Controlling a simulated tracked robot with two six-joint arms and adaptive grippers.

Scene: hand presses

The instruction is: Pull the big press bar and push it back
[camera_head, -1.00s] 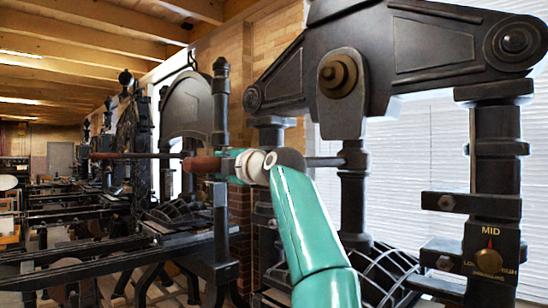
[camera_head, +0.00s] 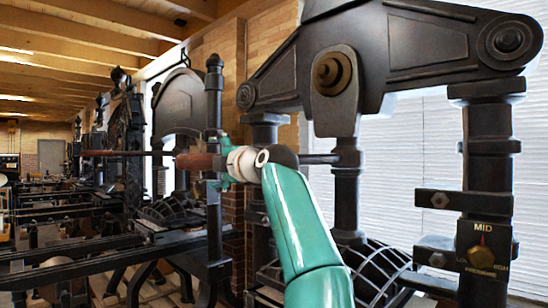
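The big press bar is a dark rod with a reddish-brown handle (camera_head: 194,162). The handle sits left of the press in the head view, roughly level. The rod (camera_head: 318,159) runs right from behind my arm to the dark press (camera_head: 420,45). My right arm is teal and rises from the bottom middle. My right gripper (camera_head: 221,166) is at the right part of the handle, with teal parts showing above and below it. It appears shut around the handle, though my wrist hides much of the fingers. My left gripper is not in view.
A dial plate marked MID (camera_head: 483,247) is on the press's right column. A dark upright post (camera_head: 214,110) stands close behind the handle. More presses and long dark beds (camera_head: 80,255) fill the left. A brick pillar (camera_head: 232,208) stands behind.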

